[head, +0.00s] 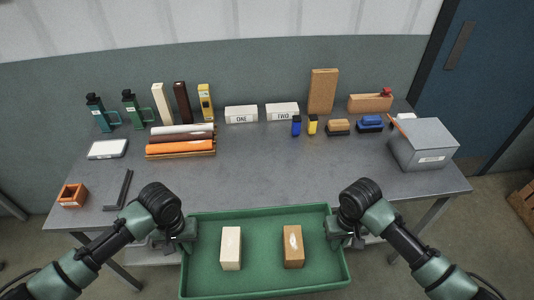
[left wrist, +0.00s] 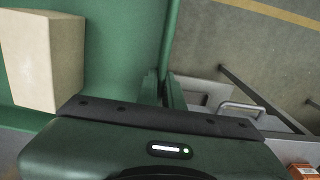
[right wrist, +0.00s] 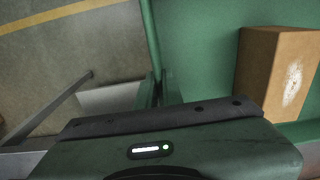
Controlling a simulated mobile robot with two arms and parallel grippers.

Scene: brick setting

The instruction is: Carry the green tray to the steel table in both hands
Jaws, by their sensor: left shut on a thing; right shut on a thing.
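The green tray (head: 263,278) is in the lower middle of the head view, in front of the near edge of the steel table (head: 270,172). A cream block (head: 231,248) and a tan block with a pale mark (head: 293,247) stand inside it, apart. My left gripper (head: 187,240) is shut on the tray's left wall, which also shows in the left wrist view (left wrist: 172,40). My right gripper (head: 335,238) is shut on its right wall, seen in the right wrist view (right wrist: 150,40). The fingertips are partly hidden.
The table's front middle is clear. An orange box (head: 73,195) and a black angle piece (head: 119,190) lie at its left. Rolls (head: 180,147) lie behind them. A grey box (head: 423,144) stands at the right. Bottles, white blocks labelled ONE and TWO, and brushes line the back.

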